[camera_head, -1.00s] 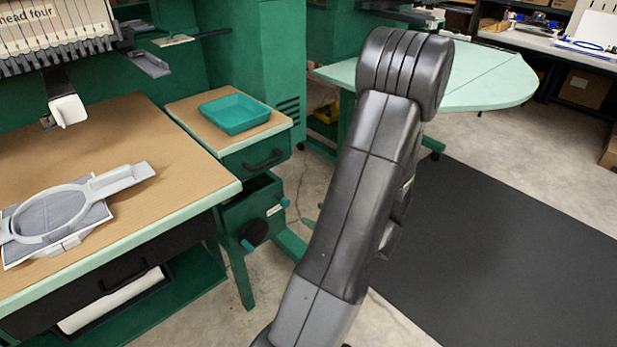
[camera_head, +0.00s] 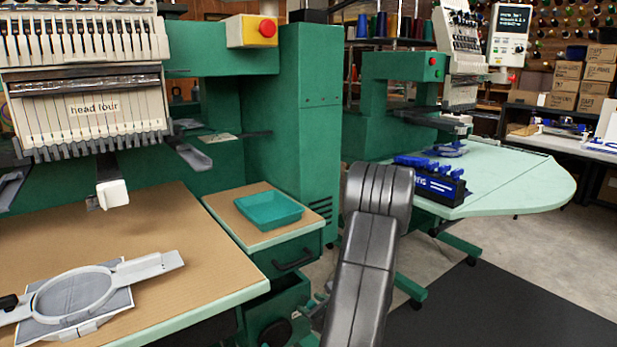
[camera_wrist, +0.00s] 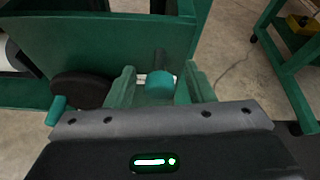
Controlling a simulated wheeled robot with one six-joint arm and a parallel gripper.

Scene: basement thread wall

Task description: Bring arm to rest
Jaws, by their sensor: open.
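My arm (camera_head: 365,255) rises folded in the lower middle of the head view, in front of the gap between two green machine stands. My gripper (camera_wrist: 160,82) shows in the wrist view, its two fingers apart with nothing held between them. A teal knob on a dark rod (camera_wrist: 160,85) appears between the fingers in that view, beyond them on a green box-shaped part; its distance is hard to judge. In the head view the gripper is mostly hidden behind my arm.
A brown-topped table (camera_head: 150,240) at left holds an embroidery hoop (camera_head: 75,295). A teal tray (camera_head: 268,210) sits on a small side cabinet. A pale green table (camera_head: 510,180) with a blue-and-black rack (camera_head: 432,182) stands at right. A dark mat (camera_head: 470,310) covers open floor.

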